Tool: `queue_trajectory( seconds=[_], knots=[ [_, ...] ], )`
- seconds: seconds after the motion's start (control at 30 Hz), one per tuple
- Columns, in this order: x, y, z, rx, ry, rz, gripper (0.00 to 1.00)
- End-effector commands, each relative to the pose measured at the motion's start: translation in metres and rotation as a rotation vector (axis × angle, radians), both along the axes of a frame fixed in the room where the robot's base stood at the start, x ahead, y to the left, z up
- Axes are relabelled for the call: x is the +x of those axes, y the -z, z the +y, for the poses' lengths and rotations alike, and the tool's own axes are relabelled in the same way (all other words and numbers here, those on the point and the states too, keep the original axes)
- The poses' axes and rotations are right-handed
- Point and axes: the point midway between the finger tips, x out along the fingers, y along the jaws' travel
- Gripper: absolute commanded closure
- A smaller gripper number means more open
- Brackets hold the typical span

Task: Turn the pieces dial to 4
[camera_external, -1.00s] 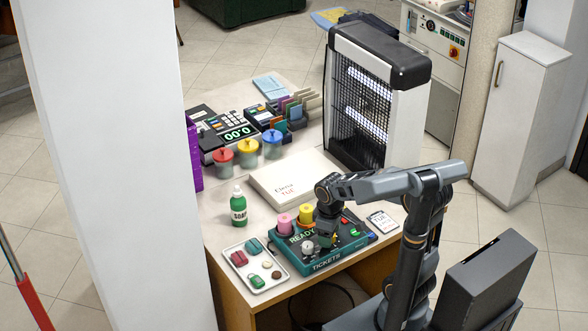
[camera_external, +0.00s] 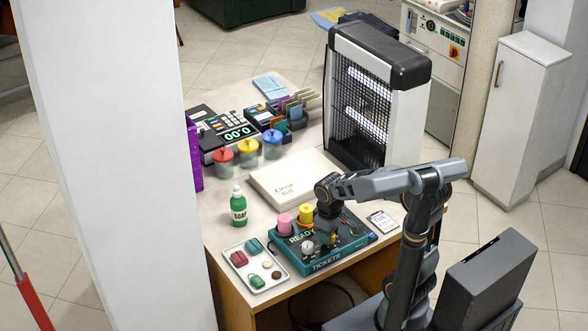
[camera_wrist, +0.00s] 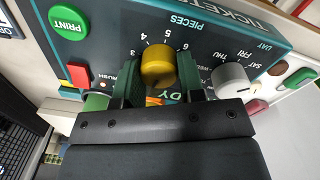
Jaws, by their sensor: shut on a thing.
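The teal ticket machine (camera_external: 292,262) stands at the desk's front edge. In the wrist view its panel (camera_wrist: 205,42) shows the word PIECES and numbers around a yellow dial (camera_wrist: 157,66). My gripper (camera_wrist: 158,82) has its two dark green fingers on either side of this dial and is shut on it. The numbers 3 to 6 show beyond the dial's far side. I cannot tell which number the dial points to. In the external view my gripper (camera_external: 328,232) points down over the machine, and the dial is mostly hidden there.
Close right of the held dial is a grey day dial (camera_wrist: 232,80). A green PRINT button (camera_wrist: 68,22) and a red button (camera_wrist: 79,73) lie to the left. Pink (camera_external: 285,222) and yellow (camera_external: 306,213) rolls stand on the machine. A tray (camera_external: 241,264) is left of it.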

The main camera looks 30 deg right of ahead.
Motion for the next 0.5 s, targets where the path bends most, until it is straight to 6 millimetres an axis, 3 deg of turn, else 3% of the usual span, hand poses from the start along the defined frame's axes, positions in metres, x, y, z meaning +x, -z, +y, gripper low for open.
queue_trajectory(
  seconds=[0.5],
  knots=[
    [0.0012,-0.0019,-0.0012,0.000,0.482,-0.002,0.88]
  ],
)
